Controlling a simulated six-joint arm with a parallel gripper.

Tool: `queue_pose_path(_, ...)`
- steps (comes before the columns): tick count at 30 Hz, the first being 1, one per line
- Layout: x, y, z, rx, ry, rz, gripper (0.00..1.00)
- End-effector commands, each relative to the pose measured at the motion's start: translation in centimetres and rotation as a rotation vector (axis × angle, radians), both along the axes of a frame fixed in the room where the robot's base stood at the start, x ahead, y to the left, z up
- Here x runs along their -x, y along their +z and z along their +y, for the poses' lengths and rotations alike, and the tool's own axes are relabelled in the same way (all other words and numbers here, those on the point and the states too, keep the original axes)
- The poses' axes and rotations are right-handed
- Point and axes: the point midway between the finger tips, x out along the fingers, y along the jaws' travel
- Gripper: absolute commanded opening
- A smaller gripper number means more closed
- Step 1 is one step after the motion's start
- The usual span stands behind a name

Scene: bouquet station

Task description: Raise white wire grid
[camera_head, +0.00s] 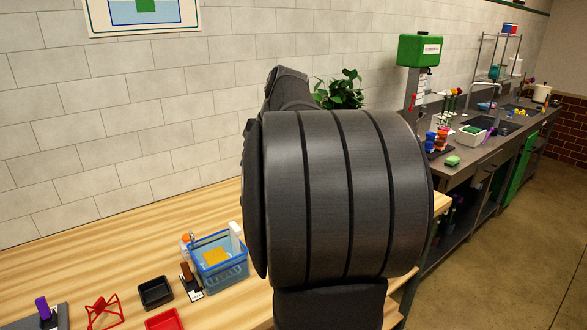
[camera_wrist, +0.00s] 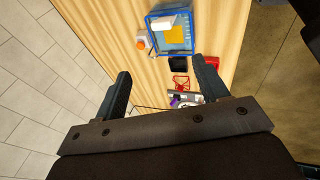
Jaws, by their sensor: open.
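I cannot make out a white wire grid in either view. My gripper (camera_wrist: 163,68) is open, its two dark fingers spread wide with nothing visible held between them. It is above the wooden table (camera_wrist: 213,25). Beyond the fingers lies a grey and white item with a purple part (camera_wrist: 180,98), partly hidden by the gripper; its exact shape is unclear. A thin dark line crosses near it. In the head view my dark arm fills the middle and hides part of the table and wall; the fingers do not show there.
A blue basket (camera_head: 222,270) holds a yellow item and a white item. Near it are a black tray (camera_head: 156,293), a red tray (camera_head: 165,320), a red wire stand (camera_head: 104,312) and a purple-handled item (camera_head: 42,308). The tiled wall (camera_head: 120,140) bounds the table's back.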

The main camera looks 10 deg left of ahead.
Motion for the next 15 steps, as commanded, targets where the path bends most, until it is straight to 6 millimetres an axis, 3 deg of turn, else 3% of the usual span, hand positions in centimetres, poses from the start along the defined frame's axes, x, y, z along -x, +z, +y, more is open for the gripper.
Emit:
queue_pose_path(1,0.0,0.0,0.0,0.0,-0.007,0.002,0.57)
queue_pose_path(4,0.1,-0.1,0.1,-0.001,-0.058,0.017,0.4)
queue_pose_path(15,1.5,-0.6,1.2,-0.043,-0.654,0.175,0.4)
